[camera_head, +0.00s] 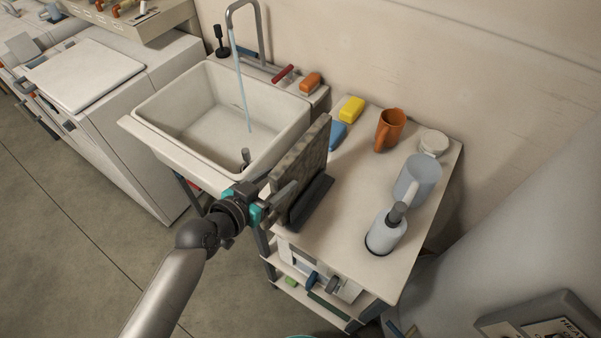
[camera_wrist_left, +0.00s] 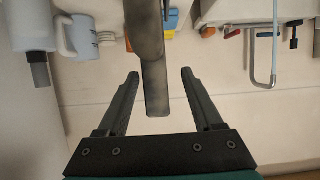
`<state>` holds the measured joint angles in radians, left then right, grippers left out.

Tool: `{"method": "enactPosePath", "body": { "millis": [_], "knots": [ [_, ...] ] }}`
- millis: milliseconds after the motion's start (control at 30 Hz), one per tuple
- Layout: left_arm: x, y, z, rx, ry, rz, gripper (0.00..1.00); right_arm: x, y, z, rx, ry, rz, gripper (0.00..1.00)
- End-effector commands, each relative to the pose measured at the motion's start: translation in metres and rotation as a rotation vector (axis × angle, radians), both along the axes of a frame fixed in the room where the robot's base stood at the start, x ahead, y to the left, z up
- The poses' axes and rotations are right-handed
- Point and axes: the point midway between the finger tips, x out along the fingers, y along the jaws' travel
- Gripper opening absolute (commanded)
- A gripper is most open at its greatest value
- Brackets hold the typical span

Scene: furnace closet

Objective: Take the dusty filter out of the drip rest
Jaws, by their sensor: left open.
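The dusty filter (camera_head: 308,152) is a grey-brown panel. It stands upright in the dark drip rest (camera_head: 312,203) at the left edge of the small table. My left gripper (camera_head: 287,194) is beside the filter's sink-side edge, low down near the rest. In the left wrist view the filter (camera_wrist_left: 156,88) shows edge-on, its near end between the two open fingers (camera_wrist_left: 159,78), with a gap on each side. The fingers hide part of the filter's lower edge in the head view. My right gripper is not in view.
The sink (camera_head: 215,110) with a running tap (camera_head: 245,40) adjoins the table (camera_head: 345,225). An orange mug (camera_head: 389,128), yellow sponge (camera_head: 351,109), blue block (camera_head: 337,135), pale jug (camera_head: 417,180) and pump bottle (camera_head: 385,232) stand on it. The table's middle is clear.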

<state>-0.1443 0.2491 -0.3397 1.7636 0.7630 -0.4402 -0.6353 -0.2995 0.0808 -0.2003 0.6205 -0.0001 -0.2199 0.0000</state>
Motion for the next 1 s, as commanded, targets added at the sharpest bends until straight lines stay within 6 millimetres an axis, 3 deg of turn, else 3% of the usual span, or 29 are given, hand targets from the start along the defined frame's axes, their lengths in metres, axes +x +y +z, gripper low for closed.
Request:
{"method": "enactPosePath", "body": {
  "millis": [533,867,1000],
  "knots": [
    [0.036,-0.031,-0.016,-0.001,0.000,0.001,0.68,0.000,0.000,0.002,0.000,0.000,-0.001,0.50],
    [0.039,-0.033,-0.018,0.000,0.000,0.001,0.68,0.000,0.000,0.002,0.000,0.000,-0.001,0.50],
    [0.039,-0.033,-0.018,0.000,0.000,0.001,0.53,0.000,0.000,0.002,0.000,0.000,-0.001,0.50]
  ]
}}
